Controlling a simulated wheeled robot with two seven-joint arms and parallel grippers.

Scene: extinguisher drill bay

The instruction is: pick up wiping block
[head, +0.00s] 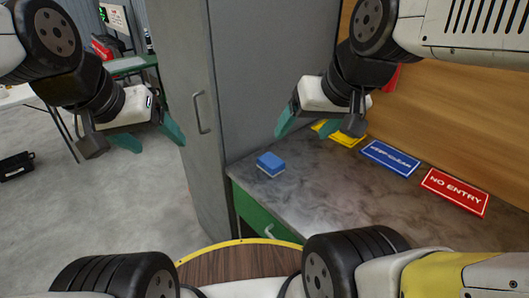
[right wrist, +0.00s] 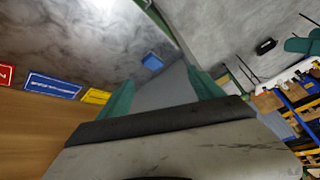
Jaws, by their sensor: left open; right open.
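The wiping block (head: 270,163) is a small blue block with a pale lower layer. It rests on the grey marbled worktop (head: 320,205) near its left edge. In the right wrist view the block (right wrist: 152,62) shows beyond the fingertips, apart from them. My right gripper (head: 300,122) has teal fingers, is open and empty, and hangs above and behind the block. In the right wrist view its fingers (right wrist: 165,95) are spread with nothing between them. My left gripper (head: 150,140) is open and empty, over the floor left of the cabinet.
A red "NO ENTRY" sign (head: 455,191), a blue sign (head: 390,158) and a yellow sign (head: 340,132) lie along the worktop's back. A tall grey cabinet (head: 185,100) with a handle stands left of the worktop. The worktop's front middle is clear.

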